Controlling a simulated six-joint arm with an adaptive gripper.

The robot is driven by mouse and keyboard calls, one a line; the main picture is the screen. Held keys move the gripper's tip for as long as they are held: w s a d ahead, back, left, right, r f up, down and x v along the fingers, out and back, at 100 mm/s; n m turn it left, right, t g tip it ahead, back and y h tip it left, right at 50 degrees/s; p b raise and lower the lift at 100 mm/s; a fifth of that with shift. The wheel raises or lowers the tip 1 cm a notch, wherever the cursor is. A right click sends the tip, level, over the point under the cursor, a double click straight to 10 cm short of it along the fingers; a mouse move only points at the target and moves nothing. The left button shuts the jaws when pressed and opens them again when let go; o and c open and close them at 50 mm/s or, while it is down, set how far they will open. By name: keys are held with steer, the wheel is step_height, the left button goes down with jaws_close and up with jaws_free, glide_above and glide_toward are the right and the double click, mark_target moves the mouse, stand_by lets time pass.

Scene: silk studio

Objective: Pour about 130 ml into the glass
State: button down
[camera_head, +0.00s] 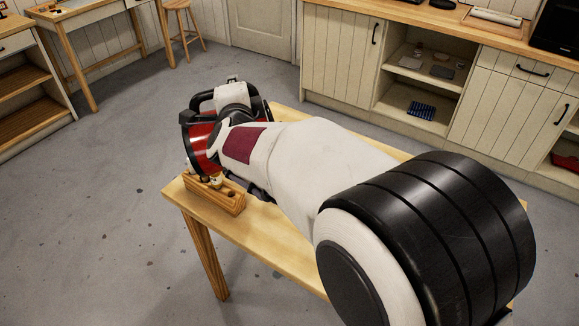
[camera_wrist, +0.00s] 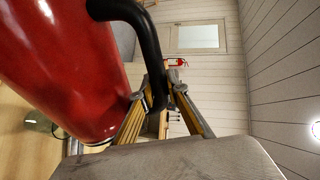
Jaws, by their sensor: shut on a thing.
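A red vessel with a black handle (camera_wrist: 152,45) fills the left of the wrist view; its glossy red body (camera_wrist: 60,60) is close to the camera. My gripper (camera_wrist: 160,106) is shut on the handle, with one finger on each side of its lower end. In the head view the red vessel (camera_head: 202,146) shows at the far left end of the table, partly hidden behind my arm. A clear, glass-like object (camera_wrist: 38,122) shows at the left edge of the wrist view; I cannot tell surely that it is the glass. The vessel's spout and contents are hidden.
A wooden block or rack (camera_head: 213,198) with small items stands at the near left edge of the wooden table (camera_head: 275,240). My arm covers much of the tabletop. Cabinets (camera_head: 335,55) line the back, with grey floor between. A red extinguisher-like object (camera_wrist: 177,62) is far off.

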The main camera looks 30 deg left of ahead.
steer(key=shift+a+r, duration=0.1)
steer(key=shift+r, duration=0.2)
steer(key=shift+s+a+r+n, duration=0.25)
steer(key=shift+s+a+n, duration=0.05)
steer(key=shift+s+a, duration=0.25)
steer(key=shift+s+a+r+n, duration=0.3)
steer(key=shift+s+a, duration=0.1)
steer(key=shift+s, duration=0.15)
steer(key=shift+s+a+r+n, duration=0.2)
steer(key=shift+s+a+n, duration=0.1)
steer(key=shift+s+a, duration=0.05)
steer(key=shift+s+a+r, duration=0.15)
steer(key=shift+s+a, duration=0.1)
steer(key=shift+s, duration=0.05)
